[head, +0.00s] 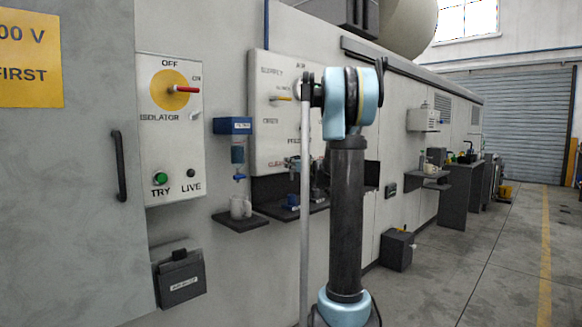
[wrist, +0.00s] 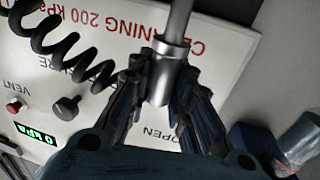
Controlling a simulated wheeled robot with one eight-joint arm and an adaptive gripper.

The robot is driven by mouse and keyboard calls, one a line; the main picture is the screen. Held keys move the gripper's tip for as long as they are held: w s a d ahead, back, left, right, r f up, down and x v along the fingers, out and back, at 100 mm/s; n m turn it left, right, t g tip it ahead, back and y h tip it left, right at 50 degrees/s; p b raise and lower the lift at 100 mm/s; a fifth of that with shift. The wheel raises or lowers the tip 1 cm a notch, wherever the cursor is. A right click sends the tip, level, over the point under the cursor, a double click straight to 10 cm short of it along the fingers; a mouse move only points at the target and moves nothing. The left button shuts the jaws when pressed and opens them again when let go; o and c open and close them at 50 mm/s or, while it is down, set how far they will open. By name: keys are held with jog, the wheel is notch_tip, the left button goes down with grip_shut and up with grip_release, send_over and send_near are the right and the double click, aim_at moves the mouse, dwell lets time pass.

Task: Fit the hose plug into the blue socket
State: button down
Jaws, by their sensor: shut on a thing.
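In the wrist view my gripper (wrist: 160,92) is shut on a grey metal cylindrical piece, which I take to be the hose plug (wrist: 165,62); a thin grey rod-like part runs up from it. A black coiled hose (wrist: 62,45) comes in from the upper left and ends by the left finger; its join to the plug is hidden. A dark blue block (wrist: 252,140), possibly the blue socket, is at lower right, apart from my fingers. In the head view a small blue piece (head: 292,200) shows on the dark shelf.
A white panel (wrist: 95,110) with a black knob (wrist: 66,107), red button and green "0 kPa" display lies behind the gripper. A silver cylinder (wrist: 300,137) is by the blue block. A mug (head: 240,207) stands on a small shelf to the left. The right floor is open.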

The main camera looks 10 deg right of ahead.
aim_at(292, 175)
jog(key=shift+f, duration=0.15)
jog(key=shift+f, duration=2.75)
jog(key=shift+s+f, duration=0.1)
jog(key=shift+f, duration=2.4)
jog(key=c, duration=1.4)
grip_release()
jog(key=shift+o, duration=0.2)
jog(key=v, duration=1.2)
